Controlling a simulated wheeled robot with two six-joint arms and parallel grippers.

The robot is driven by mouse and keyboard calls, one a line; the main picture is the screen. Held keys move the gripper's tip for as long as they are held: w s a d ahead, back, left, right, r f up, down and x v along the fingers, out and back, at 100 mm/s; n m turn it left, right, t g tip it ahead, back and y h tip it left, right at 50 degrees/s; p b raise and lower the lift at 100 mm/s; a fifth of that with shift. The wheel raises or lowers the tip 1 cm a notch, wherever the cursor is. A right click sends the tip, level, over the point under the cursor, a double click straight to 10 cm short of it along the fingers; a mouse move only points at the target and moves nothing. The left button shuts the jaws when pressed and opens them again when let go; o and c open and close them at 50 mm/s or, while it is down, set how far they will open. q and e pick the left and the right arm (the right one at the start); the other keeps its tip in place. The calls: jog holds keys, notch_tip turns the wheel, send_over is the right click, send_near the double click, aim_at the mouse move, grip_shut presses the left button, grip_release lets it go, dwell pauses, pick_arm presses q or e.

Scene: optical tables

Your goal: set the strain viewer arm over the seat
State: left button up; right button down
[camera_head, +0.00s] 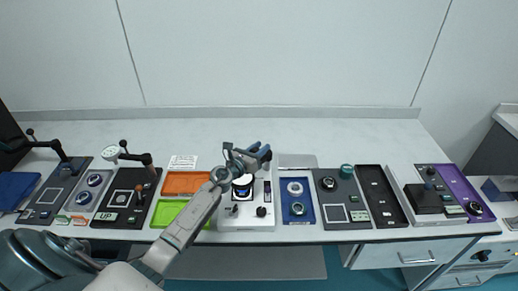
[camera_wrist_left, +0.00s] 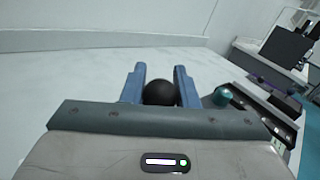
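A white instrument (camera_head: 265,219) stands at the middle of the bench, with a dark round part ringed in white (camera_head: 242,187) and dark knobs on its front. I take it for the strain viewer, but no label is readable. My left gripper (camera_head: 262,152) is above its back, its arm crossing in front and hiding part of it. In the left wrist view a black ball knob (camera_wrist_left: 160,92) fills the gap between the blue fingers (camera_wrist_left: 160,75), seeming to touch both. The arm under the knob and the seat cannot be made out. My right gripper is not in view.
An orange tray (camera_head: 185,182) and a green tray (camera_head: 167,213) lie left of the instrument. A blue panel (camera_head: 298,214), dark panels and a black tray (camera_head: 381,196) lie right. Two lever devices stand farther left. The bench's back strip (camera_head: 330,133) is clear.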

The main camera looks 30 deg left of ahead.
pick_arm(q)
jog(key=o, duration=0.4)
jog(key=shift+w+d, duration=0.1)
jog(key=shift+d, duration=0.05)
send_over(243, 176)
jog(key=shift+s+a+b, duration=0.2)
jog(key=shift+s+b, duration=0.1)
jog(key=shift+s, duration=0.25)
